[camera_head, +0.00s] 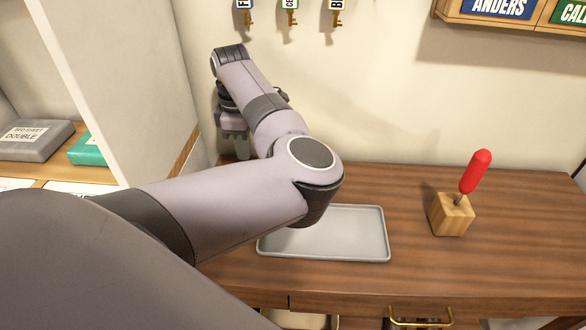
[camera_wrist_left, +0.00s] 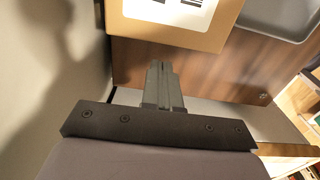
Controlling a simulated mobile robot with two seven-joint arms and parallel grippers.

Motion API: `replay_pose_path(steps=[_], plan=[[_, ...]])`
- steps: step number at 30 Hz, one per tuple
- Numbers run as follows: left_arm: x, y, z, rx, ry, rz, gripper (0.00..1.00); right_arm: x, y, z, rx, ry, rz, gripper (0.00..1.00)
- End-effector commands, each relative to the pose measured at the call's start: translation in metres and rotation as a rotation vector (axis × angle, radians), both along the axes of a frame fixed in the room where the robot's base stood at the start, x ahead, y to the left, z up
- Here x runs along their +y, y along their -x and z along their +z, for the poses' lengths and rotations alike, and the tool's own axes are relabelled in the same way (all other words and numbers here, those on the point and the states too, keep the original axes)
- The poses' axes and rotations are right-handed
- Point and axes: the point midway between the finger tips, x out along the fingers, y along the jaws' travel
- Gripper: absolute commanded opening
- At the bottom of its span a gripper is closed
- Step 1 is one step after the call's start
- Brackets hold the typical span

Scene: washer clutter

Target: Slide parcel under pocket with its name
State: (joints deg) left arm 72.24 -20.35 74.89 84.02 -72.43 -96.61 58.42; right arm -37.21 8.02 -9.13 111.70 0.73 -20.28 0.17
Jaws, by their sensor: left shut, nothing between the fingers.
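A brown cardboard parcel (camera_wrist_left: 215,38) with a white printed label shows at the top of the left wrist view, on the wooden counter. In the head view my arm hides it. My left gripper (camera_head: 241,154) is at the back left of the counter, near the wall. In the left wrist view its fingers (camera_wrist_left: 160,68) are shut together and empty, just short of the parcel's near edge. Pockets labelled ANDERS (camera_head: 503,8) and CAL..., partly cut off (camera_head: 574,14), hang on the wall at upper right. My right gripper is out of view.
A grey tray (camera_head: 372,249) lies mid-counter, partly under my arm. A wooden block (camera_head: 448,217) with a red-handled tool (camera_head: 476,172) stands to the right. Several tagged keys (camera_head: 290,14) hang above. A white partition (camera_head: 120,80) stands left. The counter's right side has free room.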

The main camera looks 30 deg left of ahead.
Motion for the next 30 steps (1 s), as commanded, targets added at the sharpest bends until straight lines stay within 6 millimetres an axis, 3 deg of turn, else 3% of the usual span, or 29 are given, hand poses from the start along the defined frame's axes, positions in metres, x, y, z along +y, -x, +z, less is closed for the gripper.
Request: replay_pose_path(steps=[30], plan=[[0.000,0.001,-0.041,0.002,0.000,0.001,0.00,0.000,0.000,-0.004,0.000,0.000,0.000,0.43]])
